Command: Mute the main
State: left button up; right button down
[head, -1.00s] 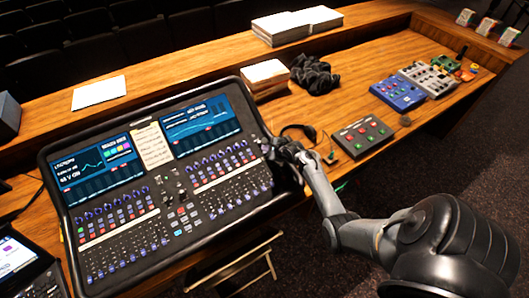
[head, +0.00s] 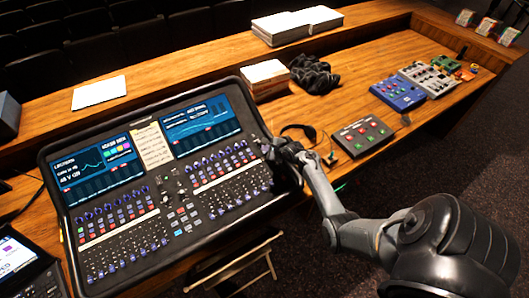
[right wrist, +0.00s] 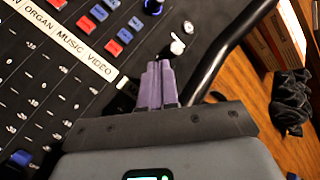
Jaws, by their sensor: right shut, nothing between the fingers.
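The mixing desk (head: 165,180) lies tilted on the wooden table, with two lit screens above rows of knobs, buttons and faders. My right gripper (head: 268,150) is over the desk's right edge. In the right wrist view, its purple fingers (right wrist: 158,84) are shut and empty, just right of the white label strip (right wrist: 75,40) reading ORGAN, MUSIC, VIDEO. Red buttons (right wrist: 113,48) and blue buttons (right wrist: 125,35) sit above the strip. Two small pale round parts (right wrist: 178,46) are just beyond the fingertips. Any main label or main mute button is hidden or unreadable. Contact cannot be told.
A box with red and green buttons (head: 361,136) is right of my arm. A black rail (right wrist: 228,50) runs close beside the fingers.

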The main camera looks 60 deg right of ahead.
jog(key=shift+f, duration=0.35)
jog(key=shift+f, duration=0.35)
dwell(0.8)
jog(key=shift+r, duration=0.1)
jog(key=shift+r+p, duration=0.45)
jog(key=shift+p, duration=0.1)
jog(key=shift+r+p, duration=0.25)
jog(key=shift+p, duration=0.1)
jog(key=shift+r, duration=0.1)
jog(key=shift+r+p, duration=0.2)
jog(key=shift+p, duration=0.15)
jog(key=r+p, duration=0.4)
jog(key=p, duration=0.1)
jog(key=shift+s+a+r, duration=0.15)
jog(key=shift+s+r, duration=0.05)
jog(key=shift+s, duration=0.05)
